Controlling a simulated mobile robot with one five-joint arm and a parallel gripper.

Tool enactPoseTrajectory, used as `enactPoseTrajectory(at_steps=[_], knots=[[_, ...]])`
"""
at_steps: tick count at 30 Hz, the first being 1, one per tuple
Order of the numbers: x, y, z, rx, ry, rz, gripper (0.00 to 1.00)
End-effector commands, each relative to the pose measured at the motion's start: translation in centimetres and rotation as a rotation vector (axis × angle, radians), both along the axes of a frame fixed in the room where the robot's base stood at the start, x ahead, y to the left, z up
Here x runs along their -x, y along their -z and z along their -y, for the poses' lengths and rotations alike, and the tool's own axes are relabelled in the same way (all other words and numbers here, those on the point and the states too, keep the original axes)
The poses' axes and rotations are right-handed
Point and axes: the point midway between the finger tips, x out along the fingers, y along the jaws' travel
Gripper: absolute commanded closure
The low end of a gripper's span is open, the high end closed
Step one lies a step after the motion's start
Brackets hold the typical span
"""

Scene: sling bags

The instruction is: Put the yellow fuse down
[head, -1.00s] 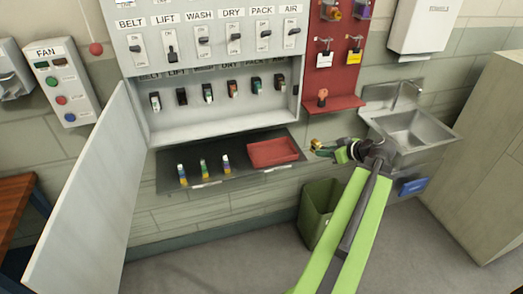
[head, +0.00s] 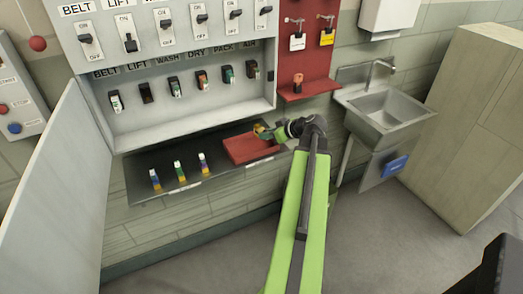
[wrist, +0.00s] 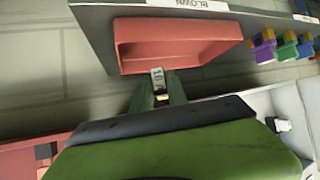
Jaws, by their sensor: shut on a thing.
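My gripper (head: 264,132) is at the right part of the red tray (head: 237,152), over or just above it. In the wrist view my gripper (wrist: 159,95) points at the near edge of the red tray (wrist: 180,30), whose label reads BLOWN. The gripper is shut on the yellow fuse (wrist: 158,77); its end shows as a small pale and dark block between the fingers, with a yellowish part lower down. The fingers hide most of it. The tray looks empty, and I cannot tell whether the fuse touches it.
Several fuses (head: 178,171) stand on the dark shelf (head: 212,186) left of the tray. The open panel (head: 190,115) with a row of fuse holders is above the shelf, its door (head: 60,190) swung left. A sink (head: 390,108) is at right.

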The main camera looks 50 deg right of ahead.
Motion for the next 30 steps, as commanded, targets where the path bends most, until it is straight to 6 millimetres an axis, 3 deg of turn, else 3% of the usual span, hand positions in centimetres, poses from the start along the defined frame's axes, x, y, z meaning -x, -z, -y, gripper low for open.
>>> enactPoseTrajectory(at_steps=[3,9,17,27,28,30], knots=[[-1.5,1.0,-0.4,0.0,-0.004,0.0,1.0],[-1.8,1.3,-0.5,0.0,-0.002,0.0,1.0],[-1.8,5.3,-0.5,0.0,-0.004,0.0,1.0],[-1.8,5.3,-0.6,-0.001,-0.004,0.0,1.0],[-1.8,5.2,-0.6,-0.001,-0.004,0.0,0.78],[-1.8,5.1,-0.6,-0.001,-0.004,0.0,0.69]])
